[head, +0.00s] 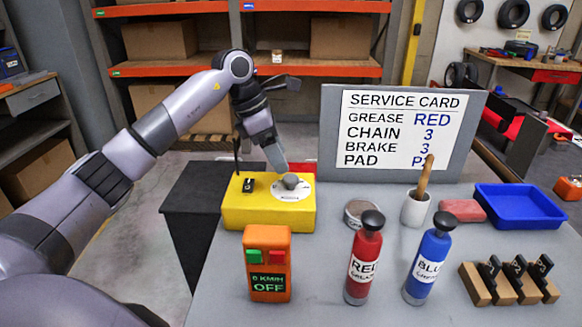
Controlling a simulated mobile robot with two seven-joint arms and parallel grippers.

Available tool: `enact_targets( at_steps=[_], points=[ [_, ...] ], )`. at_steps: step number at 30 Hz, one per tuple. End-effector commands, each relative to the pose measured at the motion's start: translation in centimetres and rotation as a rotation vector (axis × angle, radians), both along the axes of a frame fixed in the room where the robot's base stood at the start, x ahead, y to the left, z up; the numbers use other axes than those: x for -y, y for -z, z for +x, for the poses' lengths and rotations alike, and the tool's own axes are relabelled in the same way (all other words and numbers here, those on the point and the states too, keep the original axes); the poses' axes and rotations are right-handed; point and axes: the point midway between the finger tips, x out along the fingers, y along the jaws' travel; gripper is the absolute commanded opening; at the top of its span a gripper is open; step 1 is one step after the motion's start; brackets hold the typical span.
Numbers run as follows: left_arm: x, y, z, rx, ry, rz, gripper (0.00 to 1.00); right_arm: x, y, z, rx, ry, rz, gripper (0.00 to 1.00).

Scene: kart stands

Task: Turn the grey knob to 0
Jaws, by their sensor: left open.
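The grey knob (291,181) sits on a white round dial (300,191) on top of the yellow box (268,213). The dial's marks are too small to read, so I cannot tell where the knob points. My left gripper (283,165) comes in from the upper left and is open, with its fingertips just above and beside the knob. I cannot tell whether a finger touches the knob. A small black switch (248,185) is on the same box, left of the dial. My right gripper is not in view.
An orange control box (267,264) reading OFF stands in front of the yellow box. A red bottle (363,262) and a blue bottle (428,262) stand to the right. A service card board (398,130) stands behind. A blue tray (534,206) is at the right.

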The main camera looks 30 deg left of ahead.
Motion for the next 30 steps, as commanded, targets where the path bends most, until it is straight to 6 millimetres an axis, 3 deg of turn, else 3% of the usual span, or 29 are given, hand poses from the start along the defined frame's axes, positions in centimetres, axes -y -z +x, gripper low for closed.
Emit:
enact_targets(
  at_steps=[9, 20, 26, 30],
  points=[
    [1.3, 4.2, 1.1, -0.002, 0.000, -0.001, 0.65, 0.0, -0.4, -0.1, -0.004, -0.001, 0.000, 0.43],
    [1.6, 5.0, 1.4, 0.001, 0.000, 0.000, 0.65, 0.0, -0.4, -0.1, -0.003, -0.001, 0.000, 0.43],
    [1.6, 4.9, 1.4, 0.001, 0.000, -0.001, 0.09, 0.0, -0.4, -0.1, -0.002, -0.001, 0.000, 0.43],
    [1.6, 4.9, 1.3, 0.001, -0.001, 0.000, 0.09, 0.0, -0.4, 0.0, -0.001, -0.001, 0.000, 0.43]
  ],
)
